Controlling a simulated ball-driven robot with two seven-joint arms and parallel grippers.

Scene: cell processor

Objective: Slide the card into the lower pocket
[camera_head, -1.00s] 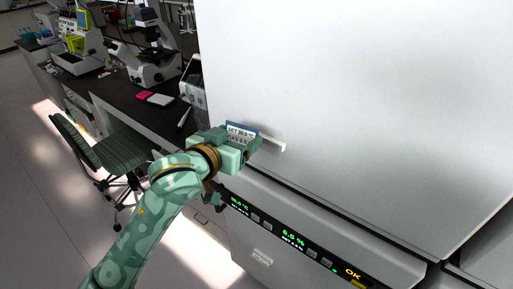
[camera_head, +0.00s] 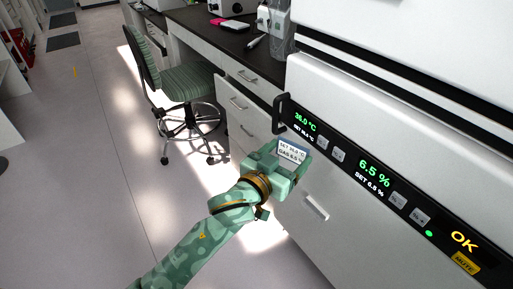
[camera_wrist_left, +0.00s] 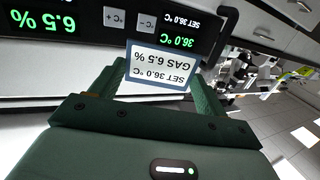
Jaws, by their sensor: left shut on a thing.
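My left gripper (camera_head: 288,156) is shut on a small white card (camera_head: 291,152) with a blue edge, printed "SET 36.0 °C, GAS 6.5 %". The card also shows upside down between the fingers in the left wrist view (camera_wrist_left: 160,68). The lower pocket (camera_head: 316,207) is a small pale holder on the white front below the display strip. The gripper and card are above and to the left of it, apart from it in the head view. I cannot make out the pocket in the wrist view. My right gripper is not in view.
The black display strip (camera_head: 370,178) of the white cabinet is just to the right of the card, with a dark handle (camera_head: 281,113) at its left end. A green chair (camera_head: 185,83) and drawers (camera_head: 240,100) stand behind. The floor at left is clear.

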